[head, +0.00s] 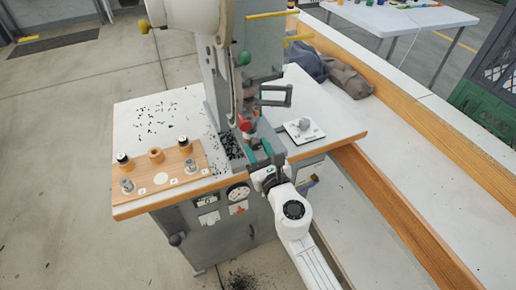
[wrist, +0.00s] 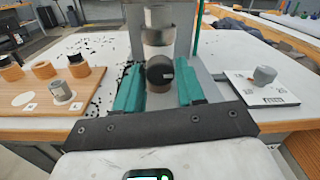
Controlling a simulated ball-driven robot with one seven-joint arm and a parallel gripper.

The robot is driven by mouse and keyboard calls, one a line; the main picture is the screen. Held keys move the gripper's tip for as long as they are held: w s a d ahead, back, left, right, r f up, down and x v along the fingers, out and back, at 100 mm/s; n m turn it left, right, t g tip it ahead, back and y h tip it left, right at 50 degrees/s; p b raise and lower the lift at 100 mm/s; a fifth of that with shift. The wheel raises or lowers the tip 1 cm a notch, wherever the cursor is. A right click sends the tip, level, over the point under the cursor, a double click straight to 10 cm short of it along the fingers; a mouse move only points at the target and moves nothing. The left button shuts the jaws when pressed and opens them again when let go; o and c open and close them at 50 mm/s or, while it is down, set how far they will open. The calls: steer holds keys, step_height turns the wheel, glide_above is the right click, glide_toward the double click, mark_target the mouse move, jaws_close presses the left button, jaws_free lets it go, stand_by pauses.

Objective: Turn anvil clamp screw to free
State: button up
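My gripper (wrist: 161,85) reaches toward the press from the front, and its two teal fingers are spread apart. It also shows in the head view (head: 265,150), low at the front of the press. A dark round knob (wrist: 160,74), which looks like the anvil clamp screw, lies between the fingers in the wrist view, with its end facing me. I see no clear grip on it, and I cannot tell whether either finger touches it. A grey metal cylinder (wrist: 158,28), apparently the anvil, stands upright just above and behind the knob. In the head view the arm and fingers hide the knob.
A wooden board (head: 160,172) with several dies stands on the left of the white table (head: 135,112). A white plate (head: 305,131) with a grey part lies right of the press. Small dark bits (head: 232,150) litter the press base. The press column (head: 215,60) rises behind.

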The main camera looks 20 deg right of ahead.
steer(key=o, duration=0.3)
steer(key=shift+r, duration=0.1)
steer(key=s, duration=1)
steer(key=shift+s+a, duration=0.15)
steer(key=shift+s, duration=0.2)
steer(key=s+d+m+g+h, duration=0.35)
steer(key=d+m+h, duration=0.35)
steer(key=d+m, duration=0.6)
steer(key=s+d+f+m+g, duration=0.4)
steer(key=s+f+m+g, duration=0.4)
steer(key=m, duration=0.6)
steer(key=s+a+f+m+g+y, duration=0.2)
steer(key=s+a+f+m+y, duration=0.1)
steer(key=s, duration=0.4)
steer(key=s+a+f+m+g+y, duration=0.3)
steer(key=s+a+f+m+y, duration=0.1)
steer(key=s+m, duration=0.3)
steer(key=shift+s+a+m, duration=0.35)
steer(key=shift+a+m, duration=0.15)
steer(key=shift+a, duration=0.35)
